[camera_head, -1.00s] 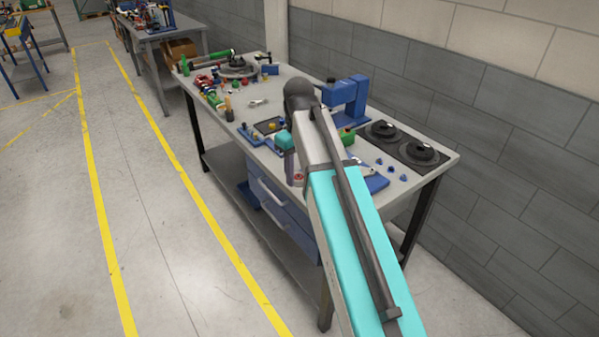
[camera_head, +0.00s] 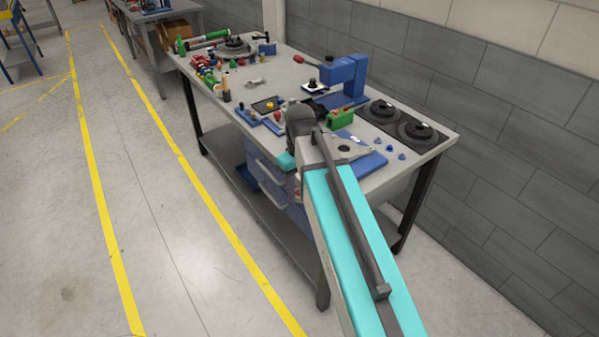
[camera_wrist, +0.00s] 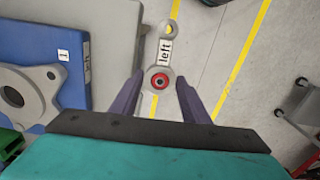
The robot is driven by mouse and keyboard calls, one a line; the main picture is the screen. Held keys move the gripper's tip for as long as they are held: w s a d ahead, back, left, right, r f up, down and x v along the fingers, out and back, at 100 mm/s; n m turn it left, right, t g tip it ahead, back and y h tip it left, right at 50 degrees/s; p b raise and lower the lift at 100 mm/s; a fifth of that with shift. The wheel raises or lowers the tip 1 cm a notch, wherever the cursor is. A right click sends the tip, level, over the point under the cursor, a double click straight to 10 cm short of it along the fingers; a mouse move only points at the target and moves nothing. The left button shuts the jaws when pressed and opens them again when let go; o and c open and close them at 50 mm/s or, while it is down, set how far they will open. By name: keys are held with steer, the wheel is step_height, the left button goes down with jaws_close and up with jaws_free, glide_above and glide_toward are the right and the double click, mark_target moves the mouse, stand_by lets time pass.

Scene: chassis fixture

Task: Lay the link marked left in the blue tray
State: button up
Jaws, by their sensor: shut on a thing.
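The link marked left (camera_wrist: 165,55) is grey, with a black-on-white "left" label, a ring at its far end and a red bushing at its near end. My gripper (camera_wrist: 160,82) is shut on the bushing end in the wrist view. The floor shows behind the link, just right of the bench edge. A blue tray-like surface (camera_wrist: 60,38) lies to the left, apart from the link, with a small white label and a "left" label at its right edge. In the head view a blue piece (camera_head: 371,164) lies near the bench front; my arm hides the link.
The bench (camera_head: 285,75) also carries a blue press (camera_head: 348,75), a green block (camera_head: 341,118), two black round fixtures (camera_head: 418,131) and several small parts. Open floor lies left of the bench.

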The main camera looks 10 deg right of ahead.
step_height(320, 180, down, 8)
steer(key=s+m, duration=0.2)
steer(key=m, duration=0.3)
steer(key=shift+s+b, duration=0.3)
steer(key=shift+w+a+f, duration=0.1)
